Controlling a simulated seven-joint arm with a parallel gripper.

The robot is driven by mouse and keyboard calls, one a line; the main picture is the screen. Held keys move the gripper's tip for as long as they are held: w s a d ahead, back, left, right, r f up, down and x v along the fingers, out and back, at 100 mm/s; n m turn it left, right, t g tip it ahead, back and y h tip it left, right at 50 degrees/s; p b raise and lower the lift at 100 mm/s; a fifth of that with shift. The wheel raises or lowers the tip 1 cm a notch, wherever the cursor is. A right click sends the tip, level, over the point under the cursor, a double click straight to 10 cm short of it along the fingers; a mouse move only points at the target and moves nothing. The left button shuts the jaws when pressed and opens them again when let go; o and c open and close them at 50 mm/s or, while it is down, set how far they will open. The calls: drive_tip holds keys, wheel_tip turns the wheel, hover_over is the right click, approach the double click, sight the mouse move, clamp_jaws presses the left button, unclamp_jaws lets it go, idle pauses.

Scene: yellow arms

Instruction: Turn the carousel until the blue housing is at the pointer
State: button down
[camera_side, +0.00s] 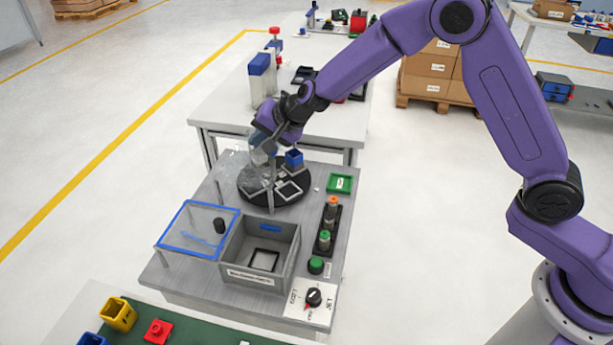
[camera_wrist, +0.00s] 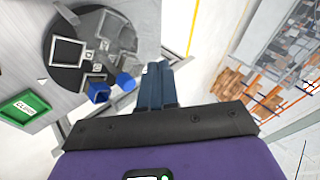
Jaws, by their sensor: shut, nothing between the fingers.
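The carousel (camera_side: 247,192) is a dark round disc with pale square frames on it, on the grey table. It also shows at the upper left of the wrist view (camera_wrist: 62,78). A blue open-topped housing (camera_side: 293,159) sits at its far right edge in the side view; it shows in the wrist view too (camera_wrist: 98,93). A second blue piece (camera_wrist: 126,82) is beside it in the wrist view. A small white triangle (camera_wrist: 42,80) beside the disc looks like the pointer. My gripper (camera_wrist: 154,68) is shut and empty, above the disc's far edge; its fingertips are unclear in the side view.
A clear panel (camera_side: 257,152) and thin grey post stand at the carousel. A green tray (camera_side: 340,184), a button strip (camera_side: 327,228), a grey bin (camera_side: 283,270) and a blue-edged clear cover (camera_side: 198,230) share the table. A white table (camera_side: 225,113) stands behind.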

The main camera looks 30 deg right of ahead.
drive_tip(key=d+r+m+g, duration=0.3)
drive_tip(key=d+m+g, duration=0.6)
drive_tip(key=d, duration=1.1)
approach(302, 189)
drive_tip(key=d+r, duration=0.3)
drive_tip(key=d, duration=0.3)
drive_tip(key=x, duration=0.9)
drive_tip(key=shift+w+a+f, duration=0.2)
drive_tip(key=shift+a+f, duration=0.05)
drive_tip(key=shift+a, duration=0.2)
drive_tip(key=a, duration=0.2)
drive_tip(key=shift+s+a+r, duration=0.1)
drive_tip(key=shift+a+r, duration=0.05)
drive_tip(key=shift+a, duration=0.8)
